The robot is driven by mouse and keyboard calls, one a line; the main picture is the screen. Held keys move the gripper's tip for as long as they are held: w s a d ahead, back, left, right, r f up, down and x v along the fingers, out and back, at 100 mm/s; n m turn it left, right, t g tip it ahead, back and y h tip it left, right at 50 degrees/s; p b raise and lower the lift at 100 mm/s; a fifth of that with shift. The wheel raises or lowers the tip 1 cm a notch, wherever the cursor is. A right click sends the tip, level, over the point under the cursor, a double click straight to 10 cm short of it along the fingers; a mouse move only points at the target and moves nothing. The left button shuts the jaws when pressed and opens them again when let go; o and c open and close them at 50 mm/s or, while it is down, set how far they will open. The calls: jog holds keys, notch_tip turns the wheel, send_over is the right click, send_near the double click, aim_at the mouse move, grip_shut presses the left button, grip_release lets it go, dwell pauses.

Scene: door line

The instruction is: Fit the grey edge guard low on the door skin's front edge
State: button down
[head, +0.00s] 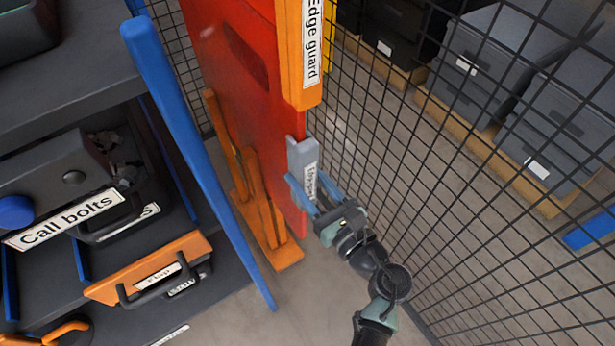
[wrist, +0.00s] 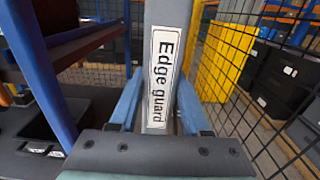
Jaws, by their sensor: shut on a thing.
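The grey edge guard (head: 302,157) carries a white label and stands roughly upright at the lower front edge of the red door skin (head: 240,85). My gripper (head: 309,190) is shut on the grey guard, with its blue fingers either side of it. In the wrist view the grey guard (wrist: 158,75) rises between the blue fingers (wrist: 157,108), its "Edge guard" label facing me. An orange edge guard (head: 291,60) with a similar label sits higher on the same edge. I cannot tell whether the grey guard touches the skin or is seated on it.
A black mesh fence (head: 450,180) runs close along the right, with grey bins (head: 480,65) behind it. A blue post (head: 185,140) and a shelf rack with a "Call bolts" box (head: 60,185) stand at left. An orange stand (head: 275,255) is under the door skin.

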jog(key=shift+c, duration=1.4)
grip_release()
jog(key=shift+s, duration=0.1)
jog(key=v, duration=1.2)
jog(key=shift+s+d+b, duration=0.25)
jog(key=shift+s+b, duration=0.05)
jog(key=shift+b, duration=0.1)
